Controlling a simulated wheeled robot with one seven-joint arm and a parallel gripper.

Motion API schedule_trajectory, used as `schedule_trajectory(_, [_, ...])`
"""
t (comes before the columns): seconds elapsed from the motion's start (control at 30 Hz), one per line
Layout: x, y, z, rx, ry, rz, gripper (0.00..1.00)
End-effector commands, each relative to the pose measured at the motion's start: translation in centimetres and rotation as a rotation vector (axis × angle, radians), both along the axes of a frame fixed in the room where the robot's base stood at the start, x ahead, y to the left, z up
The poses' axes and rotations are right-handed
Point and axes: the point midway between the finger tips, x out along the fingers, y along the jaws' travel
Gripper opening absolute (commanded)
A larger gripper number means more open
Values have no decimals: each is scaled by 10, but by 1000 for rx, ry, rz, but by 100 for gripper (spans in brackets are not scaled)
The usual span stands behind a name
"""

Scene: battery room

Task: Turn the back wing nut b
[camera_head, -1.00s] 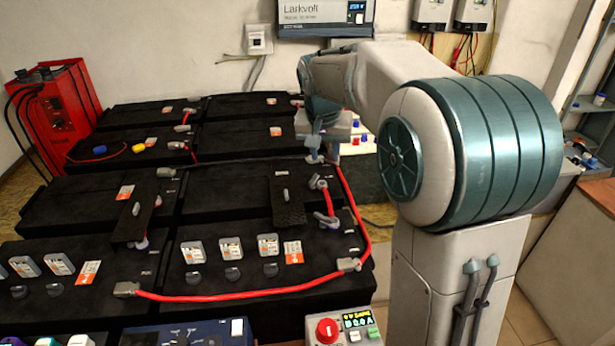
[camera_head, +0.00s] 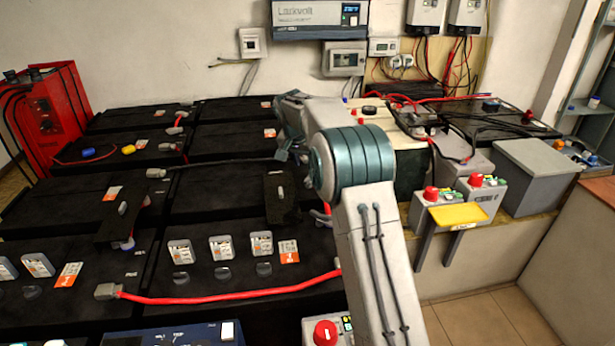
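Black battery blocks (camera_head: 215,205) stand in rows on the left and middle. Small grey fittings sit on their terminals, such as one at the left middle row (camera_head: 156,173) and one behind it (camera_head: 168,147). I cannot tell which fitting is the back wing nut b; it may be hidden behind my arm. My gripper (camera_head: 284,150) is partly seen at the end of my arm, above the back right batteries. Its fingers are small and dark, and I cannot tell whether they are open or hold anything.
A red cable (camera_head: 225,300) runs along the front batteries. Two dark strips (camera_head: 122,212) lie across the middle rows. A red charger (camera_head: 45,115) stands at the left.

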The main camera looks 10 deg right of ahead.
Motion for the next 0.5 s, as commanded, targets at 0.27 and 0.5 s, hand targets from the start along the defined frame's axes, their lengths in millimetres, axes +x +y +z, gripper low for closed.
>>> schedule_trajectory(0.27, [17, -11, -49, 0, 1, 0, 33])
schedule_trajectory(0.5, [23, -14, -65, 0, -1, 1, 33])
